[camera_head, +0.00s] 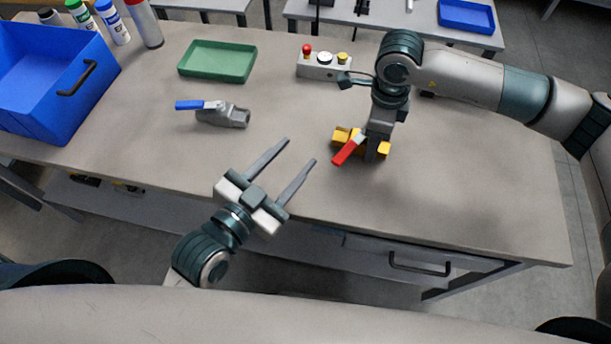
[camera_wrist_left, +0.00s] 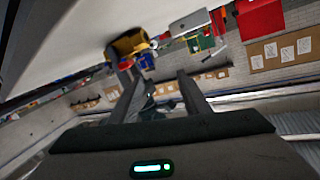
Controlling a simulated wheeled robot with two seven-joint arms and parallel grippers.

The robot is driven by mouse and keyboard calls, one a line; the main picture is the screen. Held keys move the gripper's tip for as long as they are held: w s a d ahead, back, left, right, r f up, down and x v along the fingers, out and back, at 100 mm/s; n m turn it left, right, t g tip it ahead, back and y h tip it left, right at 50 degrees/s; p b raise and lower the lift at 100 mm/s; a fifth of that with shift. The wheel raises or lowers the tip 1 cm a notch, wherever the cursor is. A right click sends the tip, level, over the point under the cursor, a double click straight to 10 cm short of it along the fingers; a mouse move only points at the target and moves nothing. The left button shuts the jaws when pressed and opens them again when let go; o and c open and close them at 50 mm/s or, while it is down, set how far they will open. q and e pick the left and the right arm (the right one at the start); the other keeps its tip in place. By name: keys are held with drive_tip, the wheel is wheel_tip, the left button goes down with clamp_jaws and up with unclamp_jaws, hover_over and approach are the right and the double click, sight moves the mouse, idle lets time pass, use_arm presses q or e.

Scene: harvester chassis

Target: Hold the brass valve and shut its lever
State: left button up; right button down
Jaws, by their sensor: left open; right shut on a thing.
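The brass valve (camera_head: 342,134) lies on the table right of centre in the head view, a yellow body with a red lever (camera_head: 347,150). The lever angles down and to the left across the body. My right gripper (camera_head: 374,146) comes down from above and is shut on the valve, hiding part of its middle. My left gripper (camera_head: 292,160) is open and empty over the table's front edge, to the left of the valve and apart from it. The left wrist view shows its two spread fingers (camera_wrist_left: 160,95) with nothing between them.
A grey valve with a blue lever (camera_head: 222,114) lies to the left. Behind are a green tray (camera_head: 218,61) and a button box (camera_head: 322,67). A blue bin (camera_head: 47,117) and several bottles stand at the far left. The table right of the brass valve is clear.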

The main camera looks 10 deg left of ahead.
sight(346, 152)
use_arm(q)
drive_tip(key=s+d, duration=0.1)
drive_tip(key=s+d+f+g+h, duration=0.1)
drive_tip(key=s+d+g+h, duration=0.1)
drive_tip(key=shift+d+f+n, duration=0.1)
drive_tip(key=shift+f+n, duration=0.2)
use_arm(e)
drive_tip(key=shift+r, duration=0.1)
use_arm(q)
drive_tip(key=shift+w, duration=0.1)
drive_tip(key=shift+x, duration=5.95)
drive_tip(key=shift+f, duration=0.15)
clamp_jaws()
drive_tip(key=shift+d, duration=0.2)
use_arm(e)
drive_tip(key=shift+w+a, duration=0.1)
